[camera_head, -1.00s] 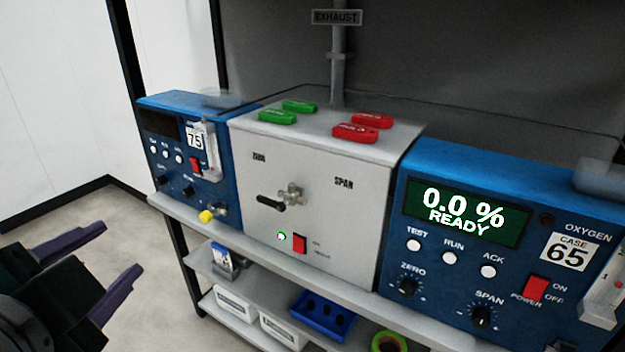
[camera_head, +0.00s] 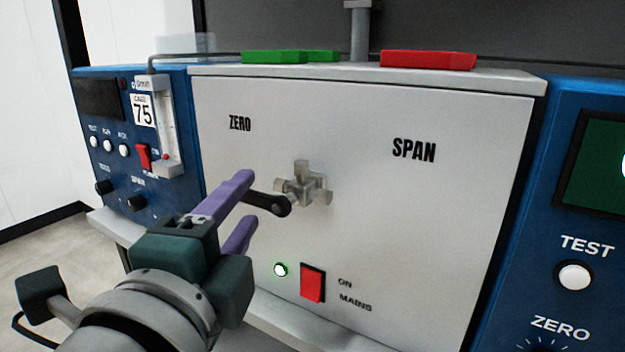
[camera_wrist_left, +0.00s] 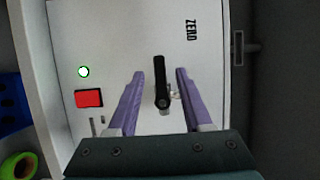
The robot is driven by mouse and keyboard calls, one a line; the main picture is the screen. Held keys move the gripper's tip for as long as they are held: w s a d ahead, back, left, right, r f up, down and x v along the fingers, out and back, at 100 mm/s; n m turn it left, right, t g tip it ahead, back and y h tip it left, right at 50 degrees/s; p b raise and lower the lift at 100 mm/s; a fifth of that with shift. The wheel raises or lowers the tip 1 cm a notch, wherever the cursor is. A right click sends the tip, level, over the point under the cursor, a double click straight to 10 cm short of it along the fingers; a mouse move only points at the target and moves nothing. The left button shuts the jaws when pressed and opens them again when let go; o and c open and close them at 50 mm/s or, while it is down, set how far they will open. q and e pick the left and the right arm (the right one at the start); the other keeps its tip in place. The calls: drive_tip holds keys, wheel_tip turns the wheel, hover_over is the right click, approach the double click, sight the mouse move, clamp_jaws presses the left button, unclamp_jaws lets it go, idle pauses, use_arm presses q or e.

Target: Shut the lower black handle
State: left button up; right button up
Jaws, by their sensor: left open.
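The black handle (camera_head: 267,203) sits on the grey valve fitting on the white panel, below and between the ZERO and SPAN labels. In the head view it points left from its pivot, slightly tilted. My left gripper (camera_head: 249,199) is open, with its purple fingers at the handle's free end, one above and one below in the picture. In the left wrist view the handle (camera_wrist_left: 161,82) shows between the two spread fingers of the gripper (camera_wrist_left: 161,73), with a gap on each side. I cannot tell how deep the fingers reach around it. My right gripper is not in view.
The metal valve fitting (camera_head: 305,185) stands out beside the handle. A red mains switch (camera_head: 312,283) and a lit green lamp (camera_head: 280,269) lie below. Blue analysers (camera_head: 128,150) flank the panel. Green (camera_head: 285,56) and red (camera_head: 428,60) tags lie on top.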

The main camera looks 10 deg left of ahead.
sight(251, 194)
use_arm(q)
drive_tip(key=w, duration=0.6)
drive_tip(key=shift+a, duration=0.2)
drive_tip(key=shift+c, duration=0.3)
clamp_jaws()
